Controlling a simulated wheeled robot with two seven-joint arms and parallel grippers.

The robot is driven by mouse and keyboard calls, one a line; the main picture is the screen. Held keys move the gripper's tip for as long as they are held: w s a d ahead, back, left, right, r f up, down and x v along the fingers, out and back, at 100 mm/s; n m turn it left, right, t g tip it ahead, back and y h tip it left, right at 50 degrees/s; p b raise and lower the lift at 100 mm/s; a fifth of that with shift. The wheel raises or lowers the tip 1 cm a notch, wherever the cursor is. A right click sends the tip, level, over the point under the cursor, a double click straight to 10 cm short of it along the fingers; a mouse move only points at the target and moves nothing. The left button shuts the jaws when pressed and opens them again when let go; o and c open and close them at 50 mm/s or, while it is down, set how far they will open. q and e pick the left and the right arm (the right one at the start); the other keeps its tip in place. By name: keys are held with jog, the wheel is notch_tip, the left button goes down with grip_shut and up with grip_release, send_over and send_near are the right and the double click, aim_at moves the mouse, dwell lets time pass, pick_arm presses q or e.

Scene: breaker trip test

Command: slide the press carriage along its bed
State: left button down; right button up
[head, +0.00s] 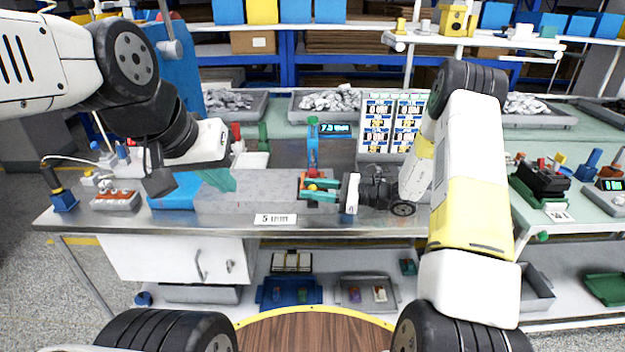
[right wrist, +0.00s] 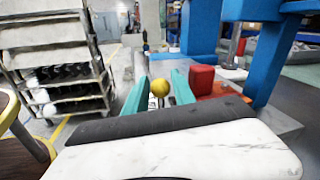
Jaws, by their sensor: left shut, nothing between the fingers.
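A press with a blue upright post (head: 312,150) stands on the grey worktable. At its foot is a low orange-red part with a red block (right wrist: 202,78) and a yellow ball knob (head: 312,187). I cannot tell exactly where the carriage ends and the bed begins. My right gripper (head: 320,190) reaches in from the right with its teal fingers apart. In the right wrist view the knob (right wrist: 160,88) shows between the fingertips, with narrow gaps beside it. My left gripper (head: 222,179) is shut and empty, above the table to the left of the press.
A label reading 5 mm (head: 275,219) is at the table's front edge. A blue block (head: 174,194) and a red-topped box (head: 115,200) are at the left. A display panel (head: 390,123) stands behind my right gripper. The tabletop between the grippers looks clear.

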grip_shut()
dwell(1.1)
